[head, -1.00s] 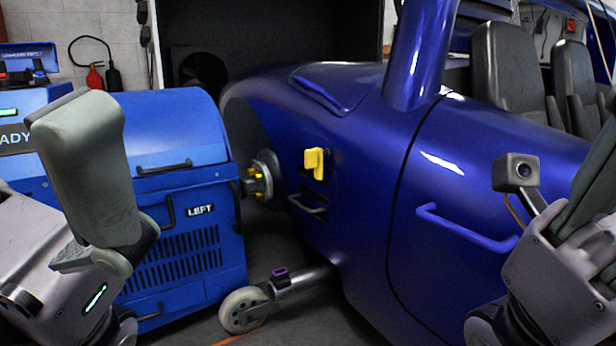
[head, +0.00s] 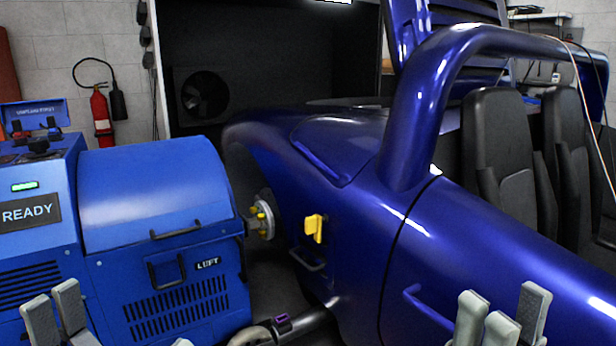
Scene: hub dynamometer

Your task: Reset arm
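My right gripper (head: 502,318) shows at the bottom right edge, its grey fingers apart with nothing between them. My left gripper (head: 54,312) shows at the bottom left edge, its two grey fingers close together with a gap between their tips; its lower part is cut off. The blue dynamometer unit (head: 150,205) stands at the left, lid shut. Its hub coupling (head: 262,220) meets the blue car's (head: 330,180) front hub. Neither gripper touches any of these.
A control console (head: 30,213) with a READY sign stands at the far left. A wheeled arm (head: 290,325) lies low between dynamometer and car. A door handle (head: 428,308) projects from the car near my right gripper. A red extinguisher (head: 101,115) hangs on the back wall.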

